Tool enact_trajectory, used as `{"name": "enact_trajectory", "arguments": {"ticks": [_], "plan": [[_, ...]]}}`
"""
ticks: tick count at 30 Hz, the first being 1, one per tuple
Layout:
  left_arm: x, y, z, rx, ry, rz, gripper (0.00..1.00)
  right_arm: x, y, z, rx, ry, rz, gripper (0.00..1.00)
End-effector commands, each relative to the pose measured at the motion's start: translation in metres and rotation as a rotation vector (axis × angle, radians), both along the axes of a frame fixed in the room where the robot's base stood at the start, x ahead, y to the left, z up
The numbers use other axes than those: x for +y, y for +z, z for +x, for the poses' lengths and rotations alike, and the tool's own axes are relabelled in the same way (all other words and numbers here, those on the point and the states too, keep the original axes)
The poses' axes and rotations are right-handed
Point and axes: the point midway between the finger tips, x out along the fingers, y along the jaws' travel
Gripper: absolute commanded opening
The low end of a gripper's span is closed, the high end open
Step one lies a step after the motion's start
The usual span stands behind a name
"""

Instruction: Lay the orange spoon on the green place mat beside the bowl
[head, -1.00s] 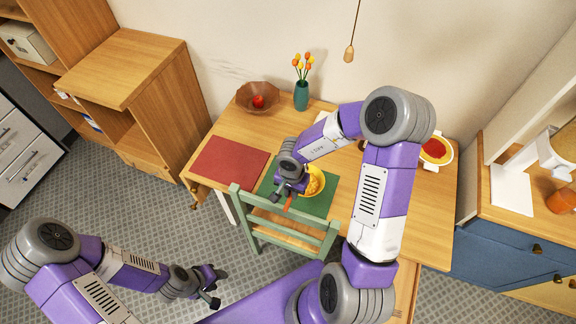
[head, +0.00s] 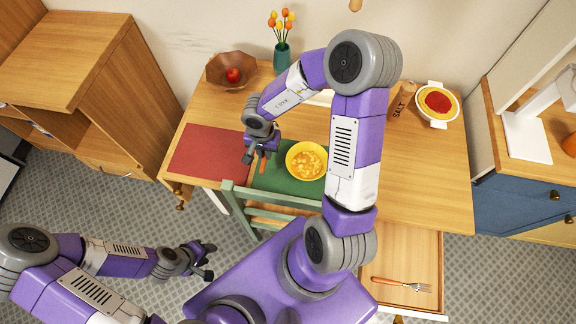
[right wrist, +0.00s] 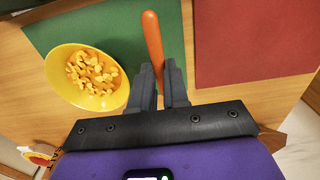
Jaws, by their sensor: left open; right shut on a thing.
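The yellow bowl (head: 306,160), filled with yellow food, sits on the green place mat (head: 285,183). My right gripper (head: 258,156) is over the left part of the mat, left of the bowl. It is shut on the orange spoon (head: 263,166). In the right wrist view the orange spoon (right wrist: 152,42) runs out between the fingers over the green mat (right wrist: 110,20), beside the bowl (right wrist: 85,78). Only its orange length shows; I cannot tell whether it touches the mat. My left gripper (head: 209,262) is open and empty above the floor, away from the table.
A red mat (head: 208,150) lies left of the green one. A green chair (head: 240,208) stands at the table's front edge. An open drawer (head: 410,262) holds an orange-handled fork (head: 400,284).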

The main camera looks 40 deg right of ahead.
Motion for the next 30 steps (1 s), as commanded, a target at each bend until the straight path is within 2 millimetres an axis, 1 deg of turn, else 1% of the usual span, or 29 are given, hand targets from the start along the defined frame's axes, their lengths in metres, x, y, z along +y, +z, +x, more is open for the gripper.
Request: {"name": "enact_trajectory", "arguments": {"ticks": [9, 14, 21, 23, 30], "plan": [[0.000, -0.035, 0.000, 0.000, 0.000, 0.000, 0.43, 0.000, -0.055, 0.000, 0.002, 0.002, -0.001, 0.00], [0.000, -0.042, 0.000, 0.000, 0.000, 0.000, 0.43, 0.000, -0.067, 0.000, 0.001, 0.001, 0.000, 0.00], [0.000, -0.062, 0.000, 0.000, 0.000, 0.000, 0.43, 0.000, -0.097, 0.000, 0.001, 0.001, -0.001, 0.00], [0.000, -0.063, 0.000, 0.000, 0.000, 0.000, 0.43, 0.000, -0.099, 0.000, 0.000, 0.001, 0.000, 0.00], [0.000, -0.060, 0.000, 0.000, 0.000, 0.000, 0.43, 0.000, -0.097, 0.000, 0.000, 0.000, 0.000, 0.00]]}}
